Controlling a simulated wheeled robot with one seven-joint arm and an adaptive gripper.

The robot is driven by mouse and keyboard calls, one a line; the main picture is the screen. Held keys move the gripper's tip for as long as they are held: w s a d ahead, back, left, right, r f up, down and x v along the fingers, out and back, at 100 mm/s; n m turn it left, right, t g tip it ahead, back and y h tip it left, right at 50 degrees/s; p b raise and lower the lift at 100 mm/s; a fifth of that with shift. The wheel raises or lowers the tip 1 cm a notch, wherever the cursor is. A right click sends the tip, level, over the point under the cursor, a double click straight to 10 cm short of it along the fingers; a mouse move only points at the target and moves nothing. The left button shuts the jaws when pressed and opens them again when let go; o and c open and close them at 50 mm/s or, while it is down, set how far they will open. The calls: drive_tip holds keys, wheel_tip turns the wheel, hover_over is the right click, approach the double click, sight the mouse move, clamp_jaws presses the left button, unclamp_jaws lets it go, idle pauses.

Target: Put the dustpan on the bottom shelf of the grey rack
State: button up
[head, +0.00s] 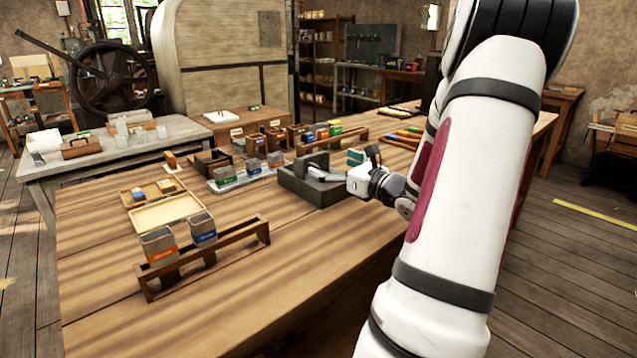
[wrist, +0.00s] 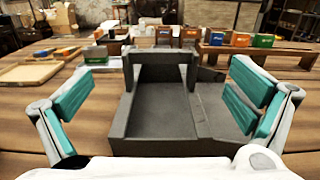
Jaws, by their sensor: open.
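A dark grey, tray-like piece with raised walls and an upright frame (head: 312,190) stands on the wooden table. It looks like the dustpan, but I cannot be sure. In the wrist view, its dark grey floor and walls (wrist: 160,112) fill the middle of the picture. My gripper (wrist: 163,85) is open, with one teal-padded finger on each side of this piece. I see gaps beside it and no clear contact. In the head view, my gripper (head: 358,165) is low at the right side of the piece. No rack that is plainly grey shows; a dark shelf unit (head: 318,60) stands far back.
The wooden table (head: 110,290) holds several tins, small boxes and low wooden racks, mostly left of and behind the grey piece. A low rack with two tins (head: 205,253) stands front left. The table's front middle is clear. A large handwheel (head: 112,82) stands back left.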

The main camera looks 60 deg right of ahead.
sight(314, 156)
drive_tip(key=b+x, duration=0.1)
drive_tip(key=x, duration=0.7)
drive_tip(key=shift+f, duration=0.1)
drive_tip(key=c, duration=2)
